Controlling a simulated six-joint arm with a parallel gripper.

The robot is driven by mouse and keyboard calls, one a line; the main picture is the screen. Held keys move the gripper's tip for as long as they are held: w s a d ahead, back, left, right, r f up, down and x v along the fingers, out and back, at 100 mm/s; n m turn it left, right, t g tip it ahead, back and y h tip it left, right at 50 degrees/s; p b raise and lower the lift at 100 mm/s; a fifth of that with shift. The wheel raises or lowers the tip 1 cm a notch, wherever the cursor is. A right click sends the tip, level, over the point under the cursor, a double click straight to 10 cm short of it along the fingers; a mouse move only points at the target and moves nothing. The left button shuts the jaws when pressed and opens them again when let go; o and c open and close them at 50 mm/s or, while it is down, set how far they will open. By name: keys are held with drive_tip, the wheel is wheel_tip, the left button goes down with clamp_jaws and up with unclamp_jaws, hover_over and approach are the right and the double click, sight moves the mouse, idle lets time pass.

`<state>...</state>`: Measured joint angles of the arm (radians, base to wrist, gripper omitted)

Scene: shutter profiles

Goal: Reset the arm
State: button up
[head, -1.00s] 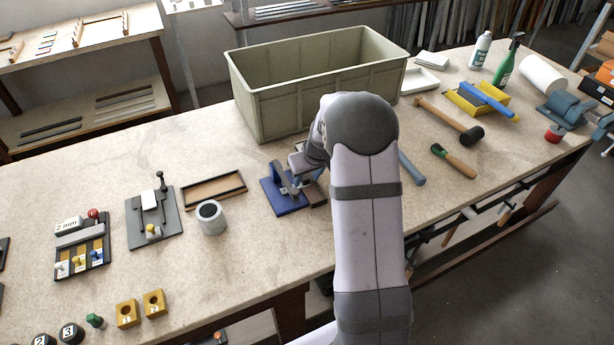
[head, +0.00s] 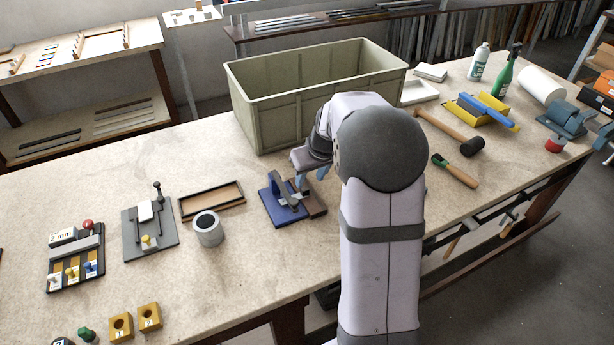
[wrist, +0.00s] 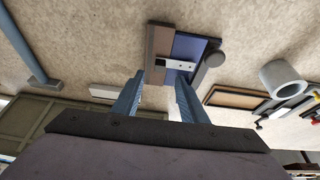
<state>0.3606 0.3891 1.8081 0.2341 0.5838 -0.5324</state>
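My gripper (wrist: 160,78) shows in the wrist view as two blue fingers standing apart with nothing between them. In the head view, one blue finger (head: 321,173) shows below my wrist; the rest is mostly hidden by my arm. The gripper is above the blue fixture (head: 283,213), near its back right side. In the wrist view the fixture (wrist: 184,47), with a brown block (wrist: 160,42) along its left side, lies beyond the fingertips. The fingers look clear of it.
A large green-grey bin (head: 290,105) stands right behind my wrist. A grey cylinder (head: 208,229) and a brown tray (head: 211,199) are left of the fixture. A mallet (head: 450,132) and a green-and-wood tool (head: 456,171) lie to the right. The front middle bench is clear.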

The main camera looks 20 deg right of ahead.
drive_tip(key=shift+s, duration=0.1)
drive_tip(key=s+a+f+g, duration=0.1)
drive_tip(key=s+a, duration=0.4)
drive_tip(key=s, duration=0.3)
drive_tip(key=s+a+f+g, duration=0.1)
drive_tip(key=s+a, duration=0.3)
drive_tip(key=s, duration=0.5)
drive_tip(key=s+a+f+g, duration=0.1)
drive_tip(key=s+a+g, duration=0.1)
drive_tip(key=s+a, duration=0.3)
drive_tip(key=s, duration=0.4)
drive_tip(key=shift+a+f+g, duration=0.3)
drive_tip(key=shift+a+f, duration=0.05)
